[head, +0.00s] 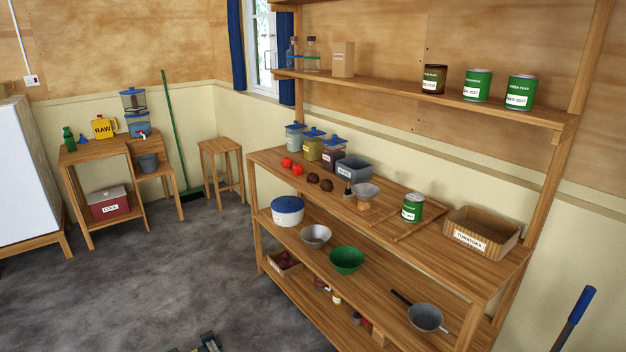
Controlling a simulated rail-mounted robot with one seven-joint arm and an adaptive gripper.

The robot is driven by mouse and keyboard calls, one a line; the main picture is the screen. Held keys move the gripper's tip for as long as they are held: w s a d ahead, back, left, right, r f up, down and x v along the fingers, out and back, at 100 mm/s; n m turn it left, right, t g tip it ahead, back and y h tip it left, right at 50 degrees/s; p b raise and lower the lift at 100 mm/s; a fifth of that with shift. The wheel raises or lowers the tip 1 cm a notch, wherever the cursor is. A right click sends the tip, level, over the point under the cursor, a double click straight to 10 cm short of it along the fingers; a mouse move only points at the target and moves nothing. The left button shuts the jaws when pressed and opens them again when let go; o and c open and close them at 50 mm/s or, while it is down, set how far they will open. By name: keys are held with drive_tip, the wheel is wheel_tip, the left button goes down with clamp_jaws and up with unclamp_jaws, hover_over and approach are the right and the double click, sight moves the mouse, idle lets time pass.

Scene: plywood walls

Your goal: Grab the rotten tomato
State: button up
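Two dark brown round things, which look like rotten tomatoes, sit on the top board of the wooden shelf bench: one dark tomato (313,178) on the left and another dark tomato (327,184) to its right. Two bright red tomatoes, a red tomato (287,162) and a second red tomato (298,169), lie just to their left. My gripper (208,342) seems to be the dark part at the bottom edge, mostly cut off, low and far from the tomatoes. Its fingers cannot be made out.
Behind the tomatoes stand lidded jars (334,150) and a grey bin (354,168). An upper shelf (400,82) overhangs the bench. The grey floor (190,275) on the left is clear.

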idle(0.3)
drive_tip(key=o, duration=0.9)
